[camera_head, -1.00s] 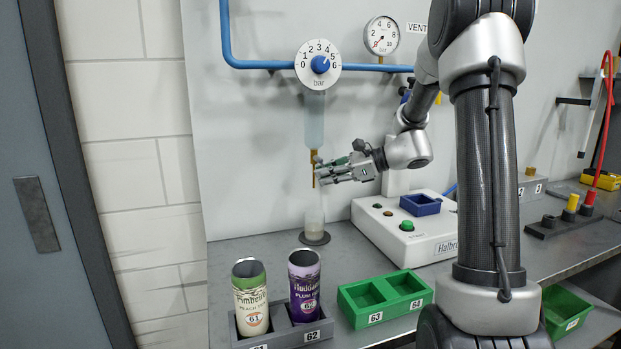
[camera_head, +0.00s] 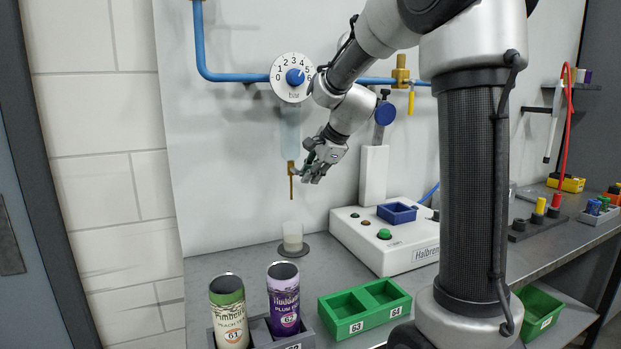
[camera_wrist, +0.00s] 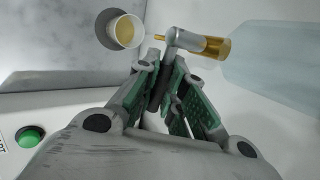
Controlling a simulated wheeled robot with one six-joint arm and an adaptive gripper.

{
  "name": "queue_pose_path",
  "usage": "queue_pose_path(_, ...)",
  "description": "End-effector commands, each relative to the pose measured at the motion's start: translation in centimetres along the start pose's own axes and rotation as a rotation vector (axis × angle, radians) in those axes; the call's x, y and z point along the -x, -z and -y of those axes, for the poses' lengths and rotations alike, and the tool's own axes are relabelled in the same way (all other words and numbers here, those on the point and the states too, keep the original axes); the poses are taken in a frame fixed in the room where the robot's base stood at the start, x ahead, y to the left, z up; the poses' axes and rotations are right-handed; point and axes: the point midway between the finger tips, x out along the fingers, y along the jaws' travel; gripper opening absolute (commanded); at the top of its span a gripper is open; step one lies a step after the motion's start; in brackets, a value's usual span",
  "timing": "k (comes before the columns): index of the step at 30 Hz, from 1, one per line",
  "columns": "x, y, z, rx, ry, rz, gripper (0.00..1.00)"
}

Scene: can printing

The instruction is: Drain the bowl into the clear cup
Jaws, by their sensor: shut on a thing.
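The bowl (camera_head: 290,130) is a pale blue, clear cylinder hanging under the white dial on the wall; it also shows in the wrist view (camera_wrist: 275,62). A brass drain tap (camera_head: 291,182) points down from its lower end. A grey lever (camera_wrist: 168,68) joins the tap in the wrist view. My gripper (camera_head: 312,170) is beside the tap, with its green-padded fingers (camera_wrist: 164,92) shut on the lever. The clear cup (camera_head: 292,237) stands upright on a dark round disc below the tap. In the wrist view the cup (camera_wrist: 125,32) holds some yellowish liquid.
Two cans, green (camera_head: 229,312) and purple (camera_head: 284,300), stand in a grey rack at the front. A green two-part tray (camera_head: 364,308) is beside them. A white machine (camera_head: 395,245) with buttons stands right of the cup. Blue pipe (camera_head: 235,76) runs along the wall.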

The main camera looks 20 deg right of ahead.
Motion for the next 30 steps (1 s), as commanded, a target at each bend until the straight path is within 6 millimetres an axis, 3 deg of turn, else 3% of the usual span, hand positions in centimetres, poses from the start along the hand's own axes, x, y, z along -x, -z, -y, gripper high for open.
queue_pose_path(11, 0.57, -0.09, 0.40, 0.086, -0.006, -0.128, 0.00)
queue_pose_path(27, 0.64, -0.03, 0.44, 0.098, -0.008, -0.147, 0.00)
queue_pose_path(28, 0.64, -0.02, 0.44, 0.098, -0.008, -0.147, 0.17)
queue_pose_path(30, 0.64, -0.03, 0.44, 0.098, -0.008, -0.147, 0.21)
